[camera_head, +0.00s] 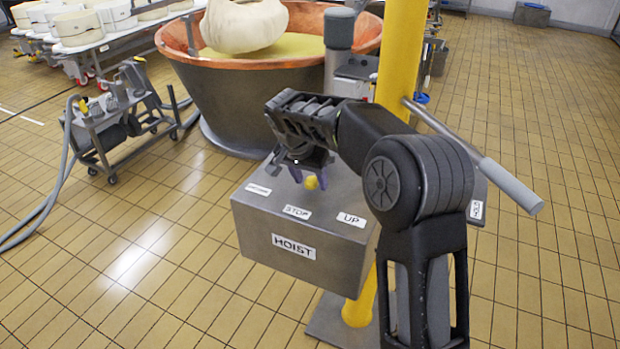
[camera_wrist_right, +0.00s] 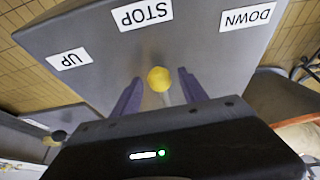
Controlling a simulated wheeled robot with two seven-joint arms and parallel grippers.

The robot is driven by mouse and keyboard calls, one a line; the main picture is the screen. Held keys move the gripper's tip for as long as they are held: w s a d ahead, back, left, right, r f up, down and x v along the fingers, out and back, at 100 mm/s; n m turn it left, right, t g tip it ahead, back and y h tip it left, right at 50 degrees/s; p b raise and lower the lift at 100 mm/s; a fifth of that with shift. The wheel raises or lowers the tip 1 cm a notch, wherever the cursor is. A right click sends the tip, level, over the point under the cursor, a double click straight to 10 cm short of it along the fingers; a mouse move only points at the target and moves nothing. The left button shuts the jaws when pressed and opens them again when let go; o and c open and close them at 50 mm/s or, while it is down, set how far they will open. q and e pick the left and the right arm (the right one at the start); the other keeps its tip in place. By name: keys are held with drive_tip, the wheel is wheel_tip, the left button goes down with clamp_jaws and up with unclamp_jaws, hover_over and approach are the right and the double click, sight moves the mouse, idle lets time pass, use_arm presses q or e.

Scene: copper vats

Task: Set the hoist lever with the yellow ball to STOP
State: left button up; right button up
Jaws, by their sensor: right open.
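The grey hoist box (camera_head: 262,222) stands in the middle of the head view, with a HOIST label on its front. On its top are the labels DOWN (camera_wrist_right: 248,15), STOP (camera_head: 296,211) and UP (camera_head: 351,220). The lever's yellow ball (camera_head: 311,183) is behind the STOP and UP labels, on the STOP side. My right gripper (camera_head: 308,178) reaches down over the box. In the wrist view the yellow ball (camera_wrist_right: 158,79) is between its open purple fingers, with a gap on each side. The lever's foot is hidden. My left gripper is not in view.
A yellow post (camera_head: 400,45) rises behind the box. A bar with a grey grip (camera_head: 510,186) sticks out right, near a HOLD label (camera_head: 477,210). A copper vat (camera_head: 200,75) with a hanging cloth bundle stands behind. A pump trolley (camera_head: 110,125) is left. The tiled floor left is mostly clear.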

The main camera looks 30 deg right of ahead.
drive_tip(key=b+v, duration=0.1)
drive_tip(key=v, duration=0.7)
drive_tip(key=shift+d+f, duration=0.1)
idle(0.4)
